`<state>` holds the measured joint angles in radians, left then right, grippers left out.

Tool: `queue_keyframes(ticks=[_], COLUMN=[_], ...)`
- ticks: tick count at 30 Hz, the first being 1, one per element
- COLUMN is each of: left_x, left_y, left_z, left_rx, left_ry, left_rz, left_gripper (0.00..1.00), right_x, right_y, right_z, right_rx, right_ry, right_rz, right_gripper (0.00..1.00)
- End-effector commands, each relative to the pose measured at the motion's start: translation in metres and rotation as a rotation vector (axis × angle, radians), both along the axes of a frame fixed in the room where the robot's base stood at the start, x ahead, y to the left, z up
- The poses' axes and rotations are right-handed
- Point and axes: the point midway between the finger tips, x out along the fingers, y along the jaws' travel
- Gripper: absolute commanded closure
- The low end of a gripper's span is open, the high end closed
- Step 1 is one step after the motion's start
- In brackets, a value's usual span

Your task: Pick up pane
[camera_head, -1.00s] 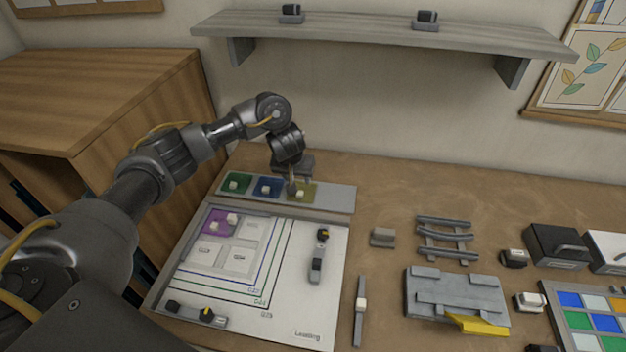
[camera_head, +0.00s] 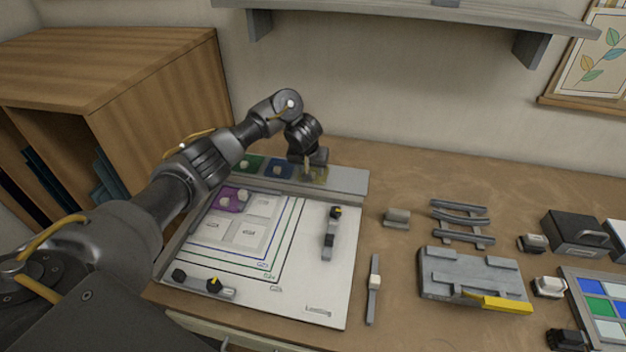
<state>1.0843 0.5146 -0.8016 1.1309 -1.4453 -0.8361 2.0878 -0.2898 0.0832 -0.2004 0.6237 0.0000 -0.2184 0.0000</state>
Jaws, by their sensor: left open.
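Three coloured panes lie in a row on a grey rack strip (camera_head: 347,180) at the back of the board: a green pane (camera_head: 249,163), a blue pane (camera_head: 279,169) and a yellow pane (camera_head: 318,176). Each has a small pale knob. A purple pane (camera_head: 231,201) lies in the layout on the white board (camera_head: 318,275), beside pale empty squares. My left gripper (camera_head: 309,171) is open and low at the yellow pane, partly covering it. I cannot tell whether the fingers touch the knob. My right gripper is not in view.
A dark clamp (camera_head: 332,233) stands on the board's right side, another (camera_head: 203,284) at its front. A shelf (camera_head: 420,18) hangs above.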

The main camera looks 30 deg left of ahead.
Motion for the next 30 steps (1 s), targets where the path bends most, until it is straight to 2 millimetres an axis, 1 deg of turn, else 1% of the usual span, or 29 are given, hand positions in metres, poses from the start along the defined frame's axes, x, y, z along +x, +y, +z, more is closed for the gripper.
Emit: queue_keyframes(ticks=[1, 4, 7, 13, 14, 21, 24, 30], left_x=[0.003, 0.007, 0.009, 0.009, 0.009, 0.009, 0.009, 0.009], left_y=[0.001, 0.002, 0.003, 0.003, 0.003, 0.003, 0.003, 0.002], left_z=[-0.009, -0.017, -0.021, -0.021, -0.021, -0.021, -0.021, -0.02], left_rx=[0.0, 0.0, 0.001, 0.001, 0.001, 0.0, 0.0, 0.0], left_ry=[0.002, 0.0, -0.001, -0.002, -0.002, -0.002, -0.002, -0.003], left_rz=[0.002, 0.002, 0.0, 0.0, 0.0, 0.001, 0.001, 0.001], left_gripper=[0.55, 0.55, 0.55, 0.55, 0.57, 0.89, 1.0, 1.0], right_x=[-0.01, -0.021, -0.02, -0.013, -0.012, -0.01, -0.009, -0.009], right_y=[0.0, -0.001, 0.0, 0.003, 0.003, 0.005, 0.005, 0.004], right_z=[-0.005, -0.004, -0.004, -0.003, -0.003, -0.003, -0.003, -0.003], right_rx=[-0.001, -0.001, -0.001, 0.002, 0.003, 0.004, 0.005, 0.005], right_ry=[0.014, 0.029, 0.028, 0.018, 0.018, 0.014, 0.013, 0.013], right_rz=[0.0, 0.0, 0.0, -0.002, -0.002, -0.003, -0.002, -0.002], right_gripper=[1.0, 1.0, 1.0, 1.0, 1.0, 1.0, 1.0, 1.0])
